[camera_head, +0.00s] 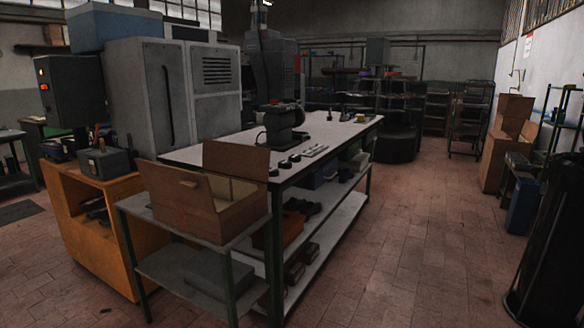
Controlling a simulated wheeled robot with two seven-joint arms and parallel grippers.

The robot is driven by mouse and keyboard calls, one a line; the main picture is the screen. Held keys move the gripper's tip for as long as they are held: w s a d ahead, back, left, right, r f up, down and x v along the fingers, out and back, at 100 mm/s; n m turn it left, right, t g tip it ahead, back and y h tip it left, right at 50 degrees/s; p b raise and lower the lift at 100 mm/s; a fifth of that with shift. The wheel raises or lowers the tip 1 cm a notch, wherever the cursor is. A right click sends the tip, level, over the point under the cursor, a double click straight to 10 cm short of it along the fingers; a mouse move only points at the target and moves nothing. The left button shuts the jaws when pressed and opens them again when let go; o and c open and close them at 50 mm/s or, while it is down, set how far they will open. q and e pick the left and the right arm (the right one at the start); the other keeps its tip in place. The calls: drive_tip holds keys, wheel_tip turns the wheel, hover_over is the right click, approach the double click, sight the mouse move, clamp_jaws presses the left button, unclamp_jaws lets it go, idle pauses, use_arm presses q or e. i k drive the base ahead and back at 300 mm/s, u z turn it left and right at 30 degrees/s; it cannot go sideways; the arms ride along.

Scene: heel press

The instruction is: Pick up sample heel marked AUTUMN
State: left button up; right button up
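No label reading AUTUMN can be made out in the head view. A long white-topped workbench (345,133) runs away from me through the middle. Several small dark pieces (284,166) lie along its near edge, and small light pieces (315,151) lie beside them. They are too small to tell whether any is a sample heel. A dark machine (281,122) stands on the bench. An open cardboard box (212,205) sits on a grey side table at the bench's near end; its contents are hidden. Neither of my grippers is in view.
The grey two-tier table (180,234) and an orange wooden cabinet (100,243) stand at the near left. Grey metal cabinets (165,95) rise behind. A dark cylinder (548,245) stands at the near right. The tiled floor (420,235) right of the bench is clear.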

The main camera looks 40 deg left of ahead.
sight(274, 173)
drive_tip(key=u, duration=0.2)
drive_tip(key=i, duration=1.95)
drive_tip(key=u, duration=1.7)
drive_tip(key=i, duration=1.1)
drive_tip(key=u, duration=1.15)
